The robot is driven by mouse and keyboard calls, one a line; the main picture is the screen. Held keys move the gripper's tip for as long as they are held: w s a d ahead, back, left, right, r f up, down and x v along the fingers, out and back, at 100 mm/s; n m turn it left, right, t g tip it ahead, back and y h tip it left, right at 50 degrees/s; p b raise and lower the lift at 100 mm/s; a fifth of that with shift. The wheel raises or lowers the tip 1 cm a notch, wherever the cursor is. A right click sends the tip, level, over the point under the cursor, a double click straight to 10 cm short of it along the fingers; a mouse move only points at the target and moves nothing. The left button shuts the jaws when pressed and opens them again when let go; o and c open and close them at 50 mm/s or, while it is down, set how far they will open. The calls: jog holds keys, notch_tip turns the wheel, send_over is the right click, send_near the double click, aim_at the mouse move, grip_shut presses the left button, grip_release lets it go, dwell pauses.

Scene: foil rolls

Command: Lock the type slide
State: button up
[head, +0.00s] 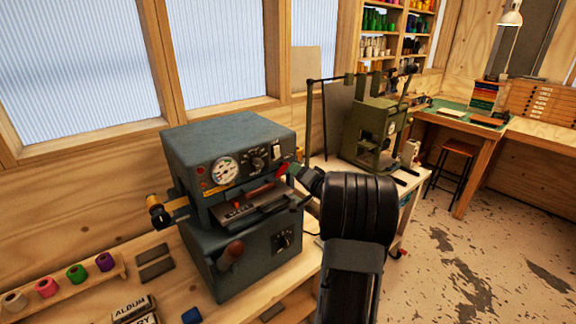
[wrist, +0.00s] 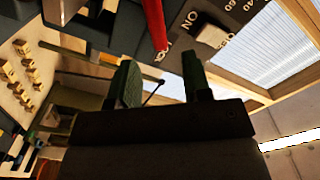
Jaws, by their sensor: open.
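The blue-grey foil press (head: 228,142) stands on the bench with a dial gauge and knobs on its front. The type slide (head: 240,208) appears as a dark plate with raised letters in the press's middle opening. My gripper (head: 288,172) is at the right of the press front, close to a small red part (head: 282,168). In the wrist view my two dark fingers (wrist: 163,78) are apart with nothing between them. A red bar (wrist: 154,24) shows beyond the fingertips, beside the lettered panel (wrist: 205,35). Whether a finger touches it, and the slide's lock state, I cannot tell.
Colored foil rolls (head: 76,274) stand on a wooden rack at the left. Lettered blocks (head: 133,308) lie at the bench front. A green machine (head: 375,130) stands on a further table at the right. My arm hides part of the bench right of the press.

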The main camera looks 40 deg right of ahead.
aim_at(281, 170)
jog(key=shift+w+a+p, duration=0.15)
jog(key=shift+w+p, duration=0.3)
jog(key=shift+w, duration=2.25)
jog(key=shift+c, duration=0.2)
